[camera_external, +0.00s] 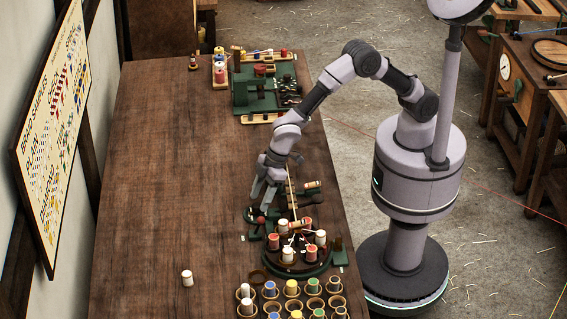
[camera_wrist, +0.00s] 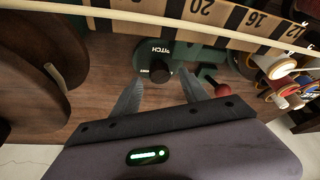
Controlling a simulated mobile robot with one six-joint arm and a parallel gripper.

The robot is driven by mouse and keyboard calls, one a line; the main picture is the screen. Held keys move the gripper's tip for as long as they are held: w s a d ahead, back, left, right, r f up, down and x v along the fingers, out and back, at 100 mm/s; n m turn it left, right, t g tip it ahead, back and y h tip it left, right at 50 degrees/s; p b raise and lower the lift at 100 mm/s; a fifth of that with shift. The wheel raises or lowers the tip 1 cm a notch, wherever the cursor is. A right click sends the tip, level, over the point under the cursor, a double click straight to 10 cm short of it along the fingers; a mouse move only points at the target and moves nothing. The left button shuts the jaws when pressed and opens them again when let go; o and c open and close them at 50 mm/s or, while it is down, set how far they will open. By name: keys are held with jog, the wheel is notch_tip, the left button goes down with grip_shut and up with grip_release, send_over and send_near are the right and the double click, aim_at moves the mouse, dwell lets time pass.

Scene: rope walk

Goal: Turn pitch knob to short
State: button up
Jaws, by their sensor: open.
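The pitch knob (camera_wrist: 158,73) is a small black round knob on a green base, with the word PITCH printed beside it in white. In the wrist view it lies between and just beyond the tips of my gripper (camera_wrist: 161,84). The fingers are apart and nothing is between them; I cannot tell whether either touches the knob. Its setting is too small to read. In the external view my gripper (camera_external: 262,203) points down at the left end of the green rope machine (camera_external: 308,266), and the knob itself cannot be made out there.
A red ball-ended lever (camera_wrist: 222,90) stands close right of my right finger. A numbered scale strip (camera_wrist: 200,18) crosses above the knob. Bobbins (camera_external: 321,238) stand on the machine, and cups of bobbins (camera_external: 292,287) sit in front. The table's left side (camera_external: 170,190) is mostly clear.

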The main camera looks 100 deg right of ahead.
jog(key=shift+x, duration=0.9)
jog(key=shift+r, duration=0.1)
grip_shut()
